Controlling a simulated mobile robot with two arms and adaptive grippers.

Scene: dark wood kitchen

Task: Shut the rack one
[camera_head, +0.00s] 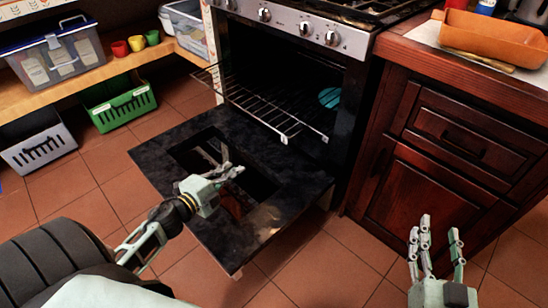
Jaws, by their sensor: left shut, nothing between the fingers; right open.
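The oven (330,75) stands in the middle with its door (165,140) folded down flat. A wire rack (270,105) sticks partly out of the oven above the open door. My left gripper (238,171) is shut and empty. In the picture it lies over the door's dark glass, in front of and below the rack's front edge, apart from it. My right gripper (436,232) is open and empty, in front of the dark wood cabinet. The back of the rack is in shadow inside the oven.
A turquoise round item (329,97) sits inside the oven. The wood cabinet (430,190) stands close on the right, with an orange tray (495,38) on its counter. Shelves with bins (62,55) are at the left. The tiled floor in front is clear.

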